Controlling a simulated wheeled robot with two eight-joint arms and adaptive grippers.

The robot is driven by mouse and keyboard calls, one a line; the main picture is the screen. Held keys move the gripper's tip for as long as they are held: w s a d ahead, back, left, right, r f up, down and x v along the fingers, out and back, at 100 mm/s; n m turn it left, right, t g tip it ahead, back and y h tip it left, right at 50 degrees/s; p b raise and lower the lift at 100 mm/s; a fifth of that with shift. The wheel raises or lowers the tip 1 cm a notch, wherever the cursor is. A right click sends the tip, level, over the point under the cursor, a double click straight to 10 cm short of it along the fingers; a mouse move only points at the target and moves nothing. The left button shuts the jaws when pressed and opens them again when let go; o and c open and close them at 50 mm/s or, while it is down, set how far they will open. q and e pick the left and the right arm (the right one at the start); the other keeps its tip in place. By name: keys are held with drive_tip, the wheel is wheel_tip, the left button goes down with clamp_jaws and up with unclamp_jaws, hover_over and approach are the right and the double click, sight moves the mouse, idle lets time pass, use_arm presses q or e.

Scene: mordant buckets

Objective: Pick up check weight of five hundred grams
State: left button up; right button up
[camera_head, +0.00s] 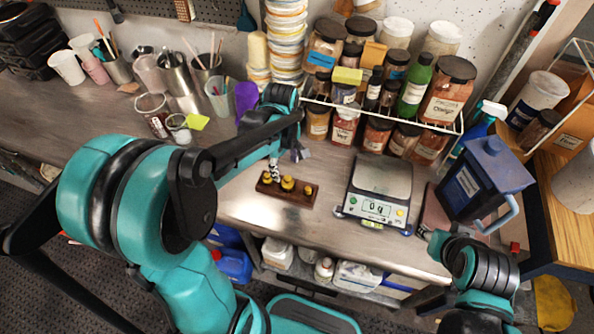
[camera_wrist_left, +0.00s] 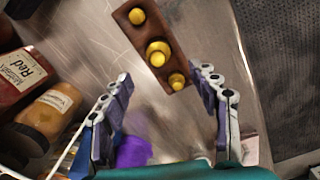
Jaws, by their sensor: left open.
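A dark wooden block (camera_head: 296,196) holds three yellow brass weights in a row on the metal bench. The middle weight (camera_head: 287,183) is the largest, and smaller ones stand at the left end (camera_head: 267,177) and right end (camera_head: 308,190). I cannot read any markings, so I cannot tell which is five hundred grams. My left gripper (camera_head: 286,162) is open and empty just behind the block. In the left wrist view its spread fingers (camera_wrist_left: 162,76) frame the near end of the block (camera_wrist_left: 177,32). My right arm shows at lower right; its gripper's state is unclear.
A scale (camera_head: 378,205) reading 0 stands right of the block. A blue canister (camera_head: 480,182) is farther right. A wire rack (camera_head: 440,125) with spice jars (camera_head: 448,90) stands behind. A purple object (camera_head: 245,97) is near my left wrist. Bench is clear around the block.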

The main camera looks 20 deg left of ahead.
sight(287, 178)
use_arm(q)
drive_tip(key=shift+w+f+n, duration=0.15)
drive_tip(key=shift+w+n, duration=0.15)
drive_tip(key=shift+a+f, duration=0.1)
drive_tip(key=shift+f, duration=0.25)
drive_tip(key=f+b, duration=0.1)
drive_tip(key=f, duration=0.2)
drive_tip(key=f+b, duration=0.1)
drive_tip(key=f, duration=0.3)
drive_tip(key=shift+s+d+b, duration=0.1)
drive_tip(key=shift+d+b, duration=0.1)
drive_tip(key=shift+b, duration=0.15)
clamp_jaws()
